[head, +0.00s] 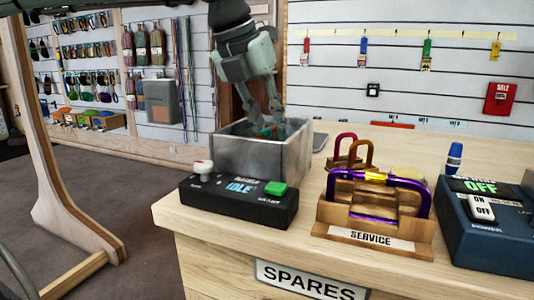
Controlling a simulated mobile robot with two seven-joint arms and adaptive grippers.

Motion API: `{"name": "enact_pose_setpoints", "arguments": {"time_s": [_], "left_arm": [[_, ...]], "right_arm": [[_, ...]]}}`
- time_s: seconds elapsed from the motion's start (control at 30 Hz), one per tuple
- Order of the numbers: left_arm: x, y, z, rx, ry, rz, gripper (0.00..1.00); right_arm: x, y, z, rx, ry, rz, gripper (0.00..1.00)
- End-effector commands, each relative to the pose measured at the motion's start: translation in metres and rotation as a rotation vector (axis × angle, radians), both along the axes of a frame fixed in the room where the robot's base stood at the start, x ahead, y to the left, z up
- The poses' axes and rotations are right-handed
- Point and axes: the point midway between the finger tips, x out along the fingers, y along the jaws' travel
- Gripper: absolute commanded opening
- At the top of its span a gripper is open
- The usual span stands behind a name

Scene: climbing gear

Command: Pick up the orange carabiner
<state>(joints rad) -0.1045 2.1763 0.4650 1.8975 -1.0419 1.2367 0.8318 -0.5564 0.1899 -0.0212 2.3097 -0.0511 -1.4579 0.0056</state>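My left gripper (268,118) reaches down from above into a grey metal bin (262,160) on the wooden counter. Its two fingers are apart, with the tips inside the bin. Small red and green bits show near the tips; I cannot tell what they are. No clearly orange carabiner shows. A wooden holder marked SERVICE (375,237) bears a large purple carabiner (424,200) with a yellow part. My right gripper is out of view.
A black box reading IDLE (240,203), with a green button, sits in front of the bin. A blue switch box reading OFF (486,225) stands at the right, with a blue marker-like item (454,158) behind it. The counter (440,146) is fairly clear at the back.

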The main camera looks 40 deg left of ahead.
Motion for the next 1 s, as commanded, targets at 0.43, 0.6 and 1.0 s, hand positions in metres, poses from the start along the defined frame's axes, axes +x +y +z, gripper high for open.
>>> {"name": "enact_pose_setpoints", "arguments": {"time_s": [0.43, 0.6, 1.0], "left_arm": [[0.0053, -0.0011, -0.0117, -0.001, -0.001, 0.0, 0.1], [0.0053, -0.001, -0.0115, -0.001, -0.001, 0.0, 0.0], [0.0055, -0.0011, -0.0107, 0.0, -0.002, 0.0, 0.0]], "right_arm": [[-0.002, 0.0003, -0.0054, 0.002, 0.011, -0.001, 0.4], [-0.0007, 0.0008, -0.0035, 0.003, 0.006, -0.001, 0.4], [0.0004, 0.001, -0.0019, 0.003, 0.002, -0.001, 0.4]]}}
